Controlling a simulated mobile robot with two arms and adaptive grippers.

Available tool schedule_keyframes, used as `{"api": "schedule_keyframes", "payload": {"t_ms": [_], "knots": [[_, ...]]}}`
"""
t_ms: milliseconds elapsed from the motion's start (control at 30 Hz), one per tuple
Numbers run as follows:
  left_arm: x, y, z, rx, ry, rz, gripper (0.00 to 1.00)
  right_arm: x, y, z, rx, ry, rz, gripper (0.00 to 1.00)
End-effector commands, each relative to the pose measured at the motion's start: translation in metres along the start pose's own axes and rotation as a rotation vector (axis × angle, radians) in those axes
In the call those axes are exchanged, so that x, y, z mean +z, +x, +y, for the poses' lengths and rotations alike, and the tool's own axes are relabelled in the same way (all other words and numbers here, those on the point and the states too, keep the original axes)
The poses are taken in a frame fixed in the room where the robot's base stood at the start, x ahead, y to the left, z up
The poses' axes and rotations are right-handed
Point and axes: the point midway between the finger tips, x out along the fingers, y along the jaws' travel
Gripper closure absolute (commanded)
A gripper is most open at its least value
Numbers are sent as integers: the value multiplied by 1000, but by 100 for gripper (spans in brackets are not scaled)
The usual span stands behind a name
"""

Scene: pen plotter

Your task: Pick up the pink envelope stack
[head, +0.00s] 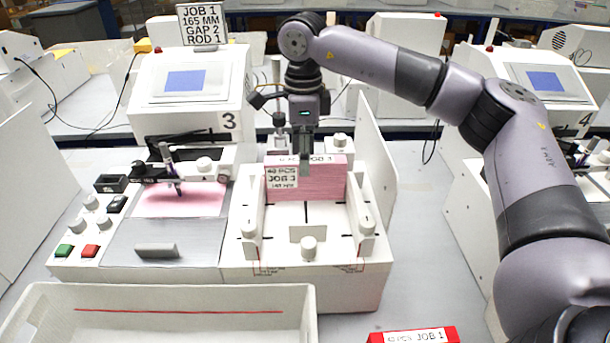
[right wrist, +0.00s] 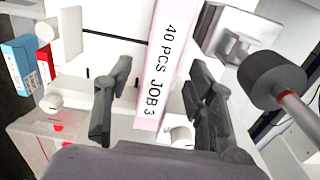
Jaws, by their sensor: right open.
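The pink envelope stack (head: 325,183) stands upright at the back of the white feeder tray (head: 345,273), with a white job label on its front. In the right wrist view its top edge (right wrist: 160,75) carries a "40 PCS JOB" label. My right gripper (head: 304,160) points down from above at the stack. In the right wrist view the open right gripper (right wrist: 158,108) has one finger on each side of the stack's top edge, with gaps visible. The arm hides a little of the stack's top. My left gripper is not in view.
Plotter 3 (head: 190,85) and its pink-sheeted bed (head: 180,203) stand left of the feeder. A tall white side panel (head: 375,160) rises close on the right. An empty white bin (head: 60,310) and a red box (head: 415,336) lie in front. Bare table shows right of the feeder.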

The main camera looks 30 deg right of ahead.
Motion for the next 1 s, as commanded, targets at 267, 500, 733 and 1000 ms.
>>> {"api": "schedule_keyframes", "payload": {"t_ms": [267, 500, 733, 1000], "knots": [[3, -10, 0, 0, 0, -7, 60, -1, 30, 2, 1, 0, 0, 50], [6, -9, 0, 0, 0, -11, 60, -1, 31, 2, 0, 0, -1, 51], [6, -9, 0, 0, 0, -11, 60, -1, 31, 2, 0, 0, -1, 67], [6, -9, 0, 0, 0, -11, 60, -1, 31, 2, 0, 0, -1, 85]]}}
